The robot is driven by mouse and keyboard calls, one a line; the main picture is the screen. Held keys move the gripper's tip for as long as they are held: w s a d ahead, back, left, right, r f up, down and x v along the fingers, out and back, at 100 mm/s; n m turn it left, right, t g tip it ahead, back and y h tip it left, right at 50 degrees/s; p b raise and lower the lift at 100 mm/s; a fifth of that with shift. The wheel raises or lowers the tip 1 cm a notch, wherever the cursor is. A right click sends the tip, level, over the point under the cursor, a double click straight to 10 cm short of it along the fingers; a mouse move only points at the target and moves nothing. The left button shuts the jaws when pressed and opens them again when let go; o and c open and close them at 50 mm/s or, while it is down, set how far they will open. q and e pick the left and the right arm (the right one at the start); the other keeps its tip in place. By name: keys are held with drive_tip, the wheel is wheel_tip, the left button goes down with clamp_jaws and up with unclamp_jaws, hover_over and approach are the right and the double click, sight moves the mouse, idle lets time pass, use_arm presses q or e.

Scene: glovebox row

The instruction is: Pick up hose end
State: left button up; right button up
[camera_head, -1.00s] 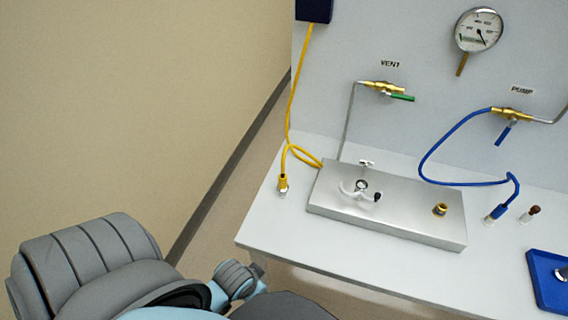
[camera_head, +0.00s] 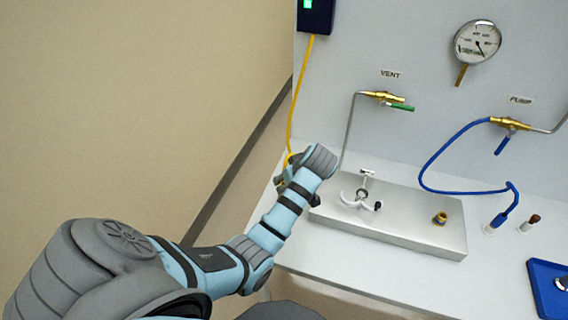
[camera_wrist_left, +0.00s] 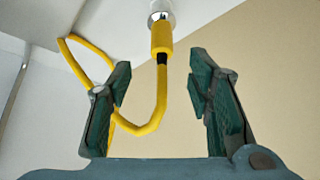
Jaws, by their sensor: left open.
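The blue hose (camera_head: 432,160) runs from the pump valve down to its blue end (camera_head: 503,218), which stands in a white holder at the right of the table. A yellow cable (camera_head: 294,100) hangs from the dark box at the left. Its yellow end fitting (camera_wrist_left: 161,38), with a silver tip, shows in the left wrist view. My left gripper (camera_wrist_left: 160,75) is open and empty, with the yellow end just beyond and between its fingertips. In the head view my left gripper (camera_head: 283,184) is mostly hidden behind its wrist at the table's left edge. My right gripper is out of view.
A metal plate (camera_head: 385,235) with a white clamp (camera_head: 358,199) and a brass fitting (camera_head: 440,218) lies mid-table. A brown-topped piece (camera_head: 530,223) and a blue tray (camera_head: 545,300) are at the right. The table front (camera_head: 340,265) is clear.

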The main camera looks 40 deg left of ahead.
use_arm(q)
drive_tip(key=x, duration=0.7)
drive_tip(key=shift+s, duration=0.15)
drive_tip(key=shift+d, duration=0.1)
clamp_jaws()
